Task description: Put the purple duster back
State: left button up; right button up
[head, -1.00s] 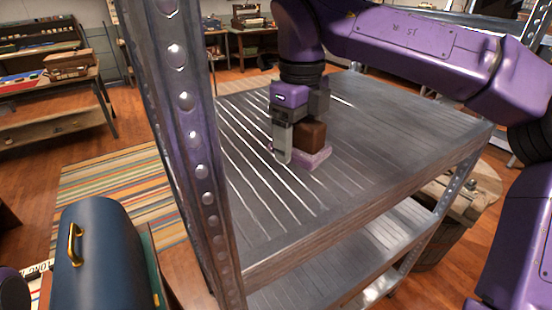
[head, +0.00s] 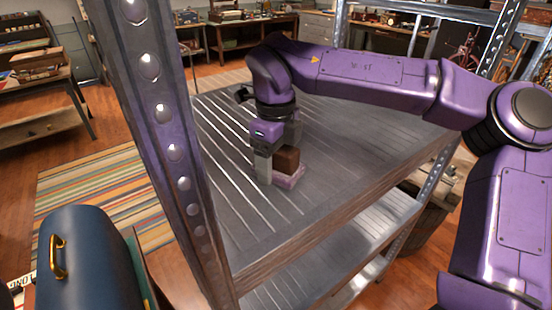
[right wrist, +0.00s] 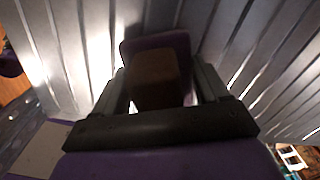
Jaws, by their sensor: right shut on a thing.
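The purple duster, a brown block on a flat purple-pink base (head: 290,180), is at the top board of the metal shelf (head: 360,150), towards its left part. Its base looks level and at or very near the board; I cannot tell whether it touches. My right gripper (head: 276,165) points down from above and is shut on the brown block. In the right wrist view the brown block (right wrist: 157,80) sits between the two fingers, with the purple base (right wrist: 180,42) behind it. My left gripper is not in view.
A perforated metal post (head: 165,130) rises at the shelf's near left corner. The rest of the top board is clear. A lower board (head: 330,260) lies underneath. A blue case with a gold handle (head: 85,255) stands at the lower left, near a striped rug (head: 95,190).

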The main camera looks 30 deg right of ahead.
jog(key=shift+f, duration=0.2)
jog(key=o, duration=1)
notch_tip(320, 180, up, 12)
jog(key=shift+r, duration=0.25)
